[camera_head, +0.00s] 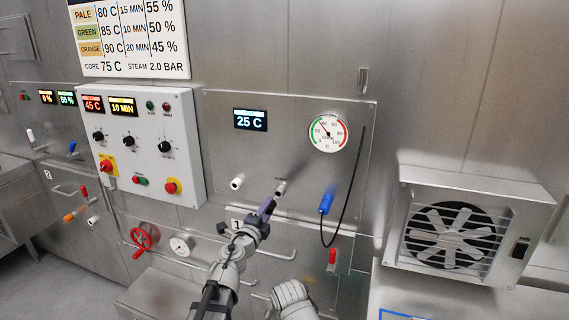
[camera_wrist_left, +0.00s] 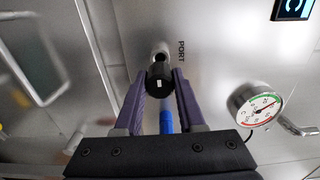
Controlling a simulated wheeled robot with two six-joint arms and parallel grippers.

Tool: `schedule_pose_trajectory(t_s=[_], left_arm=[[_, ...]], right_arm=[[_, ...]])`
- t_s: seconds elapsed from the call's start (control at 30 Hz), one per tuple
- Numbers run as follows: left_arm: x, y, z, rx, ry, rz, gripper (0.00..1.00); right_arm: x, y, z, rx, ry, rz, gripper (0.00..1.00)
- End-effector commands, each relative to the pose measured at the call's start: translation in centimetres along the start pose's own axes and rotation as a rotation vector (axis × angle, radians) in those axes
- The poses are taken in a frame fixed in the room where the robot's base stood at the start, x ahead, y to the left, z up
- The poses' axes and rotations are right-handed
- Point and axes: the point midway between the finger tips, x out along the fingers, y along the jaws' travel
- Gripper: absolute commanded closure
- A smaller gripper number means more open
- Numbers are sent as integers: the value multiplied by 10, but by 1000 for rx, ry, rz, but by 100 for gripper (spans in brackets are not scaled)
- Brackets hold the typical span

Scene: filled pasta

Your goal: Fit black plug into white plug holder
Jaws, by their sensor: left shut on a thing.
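My left gripper (camera_head: 267,207), with purple fingers, reaches up to the steel wall panel. In the left wrist view its fingers (camera_wrist_left: 161,95) are shut on the black plug (camera_wrist_left: 161,78), a short dark cylinder pointing at the wall. Just beyond the plug is a pale, round socket (camera_wrist_left: 160,52), beside the word PORT. The plug overlaps it, so I cannot tell whether they touch. In the head view this socket (camera_head: 281,187) sits just past the fingertips. A similar white socket (camera_head: 237,183) is to its left; I cannot tell which is the white plug holder. My right gripper is not in view.
A blue plug (camera_head: 326,203) on a black cable hangs right of the socket. Above are a round gauge (camera_head: 328,132) and a 25 C display (camera_head: 250,119). A control box (camera_head: 145,145) juts out at left, a fan unit (camera_head: 460,230) at right. A red valve wheel (camera_head: 142,238) is lower left.

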Motion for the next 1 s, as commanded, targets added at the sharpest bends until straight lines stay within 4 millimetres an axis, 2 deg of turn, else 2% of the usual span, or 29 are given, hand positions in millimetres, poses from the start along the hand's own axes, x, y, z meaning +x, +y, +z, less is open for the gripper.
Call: schedule_pose_trajectory(t_s=[0.43, 0.8, 1.0], left_arm=[[-18, 0, 0, 0, -1, 0, 100], [-19, 0, 1, 0, -1, 0, 100], [-22, 0, 13, 0, -22, 0, 100]], right_arm=[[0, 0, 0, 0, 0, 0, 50], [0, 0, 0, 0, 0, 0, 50], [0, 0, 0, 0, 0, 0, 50]])
